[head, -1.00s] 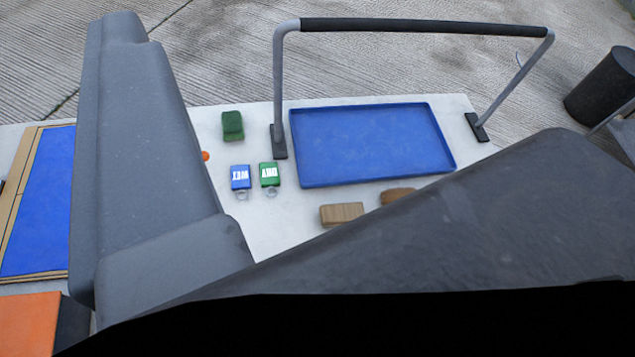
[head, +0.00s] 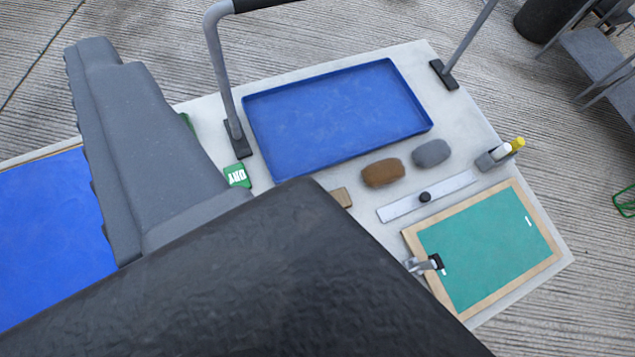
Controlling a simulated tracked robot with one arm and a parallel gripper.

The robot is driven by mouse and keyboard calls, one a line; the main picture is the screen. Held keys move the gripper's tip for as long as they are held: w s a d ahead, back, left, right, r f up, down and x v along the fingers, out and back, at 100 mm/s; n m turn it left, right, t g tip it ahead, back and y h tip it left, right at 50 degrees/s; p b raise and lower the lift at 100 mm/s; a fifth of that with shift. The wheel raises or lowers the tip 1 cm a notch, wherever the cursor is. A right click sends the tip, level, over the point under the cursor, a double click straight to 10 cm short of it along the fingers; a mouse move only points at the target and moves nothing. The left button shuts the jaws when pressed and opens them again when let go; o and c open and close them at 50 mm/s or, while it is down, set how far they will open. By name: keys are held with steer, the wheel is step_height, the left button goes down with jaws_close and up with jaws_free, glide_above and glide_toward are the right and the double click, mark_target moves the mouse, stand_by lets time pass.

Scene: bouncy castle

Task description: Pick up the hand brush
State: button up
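A wooden block (head: 341,197), which may be the hand brush, lies on the pale table below the blue tray. Only a corner of it shows; my dark arm covers the rest, and no bristles can be seen. One long grey finger of my gripper (head: 130,145) points up at the left, with ridges along its left edge. It is well to the left of the block. I see no second finger clearly and nothing held, so I cannot tell how far it is open.
The blue tray (head: 335,115) stands under a grey rail (head: 222,75). A brown sponge (head: 383,173), a grey sponge (head: 431,153), a squeegee-like strip (head: 426,197) and a green board (head: 485,245) lie at right. A green DRY tag (head: 237,175) is near the finger.

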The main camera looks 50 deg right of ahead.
steer(key=w+d+f+m+g, duration=0.3)
steer(key=w+d+f+m, duration=0.25)
steer(key=f, duration=0.55)
steer(key=w+d+f+m+g, duration=0.4)
steer(key=d+f, duration=0.2)
steer(key=f, duration=0.4)
steer(key=s+d+f+m+g, duration=0.1)
steer(key=d+f+m+g, duration=0.15)
steer(key=d+f, duration=0.4)
steer(key=s+d+f+m+g+b, duration=0.1)
steer(key=s+d+f+m+g, duration=0.2)
steer(key=f, duration=0.7)
steer(key=d+f+m+g, duration=0.2)
steer(key=d+f+m, duration=0.3)
steer(key=f, duration=0.3)
steer(key=shift+t, duration=0.25)
steer(key=f+b, duration=0.1)
steer(key=f, duration=0.3)
steer(key=f+b, duration=0.1)
steer(key=f, duration=0.8)
steer(key=shift+s+a+f+b, duration=0.15)
steer(key=shift+a+f+b, duration=0.1)
steer(key=shift+b, duration=0.15)
steer(key=shift+r, duration=0.1)
steer(key=shift+c, duration=0.3)
steer(key=c, duration=1.1)
